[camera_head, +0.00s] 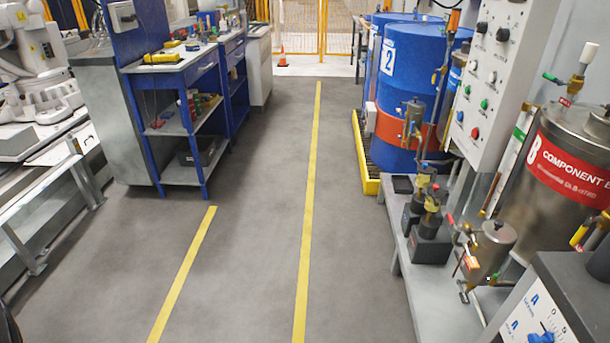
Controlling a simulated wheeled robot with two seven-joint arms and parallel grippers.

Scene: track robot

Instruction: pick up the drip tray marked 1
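I see no drip tray with a readable mark 1. A yellow-edged pallet or tray (371,185) with a dark grated top lies on the floor under the blue drums, and no number shows on it. The front blue drum (412,60) has a white label with a 2 and an orange band. A small flat black object (403,185) lies on the grey bench at the right; I cannot tell what it is. Neither of my grippers is in view.
A grey floor aisle with two yellow lines (309,180) runs clear ahead to an orange cone (282,58). A blue workbench (165,70) stands left, with a black bin (203,152) low down. A grey bench (425,270) with pumps and a steel tank (565,170) stand right.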

